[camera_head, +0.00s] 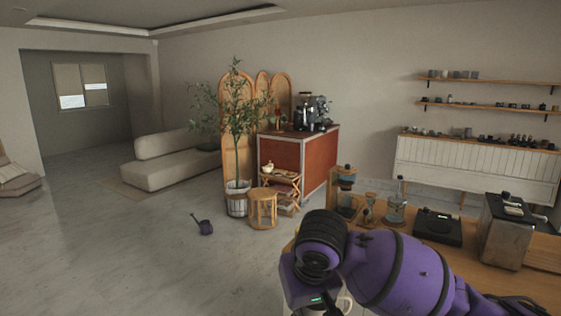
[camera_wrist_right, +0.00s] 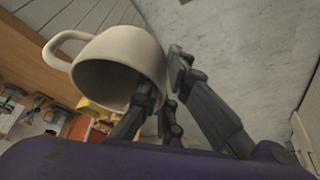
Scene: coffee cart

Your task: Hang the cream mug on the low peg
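The cream mug (camera_wrist_right: 122,62) is in my right gripper (camera_wrist_right: 163,85), seen in the right wrist view. One finger reaches inside its mouth and the other lies against its outer wall, so the wall is pinched between them. The mug is tilted, with its open mouth facing the camera and its handle sticking out to the left. In the head view only a small pale part of the mug (camera_head: 346,303) shows below my purple right wrist, at the bottom edge. The low peg cannot be made out in either view. My left gripper is not in view.
A wooden counter (camera_head: 463,266) on the right holds glass brewers (camera_head: 396,205), a black scale (camera_head: 438,227) and a metal machine (camera_head: 503,231). A red cart (camera_head: 320,160), wooden stool (camera_head: 263,208) and dark watering can (camera_head: 205,227) stand beyond. The floor at left is clear.

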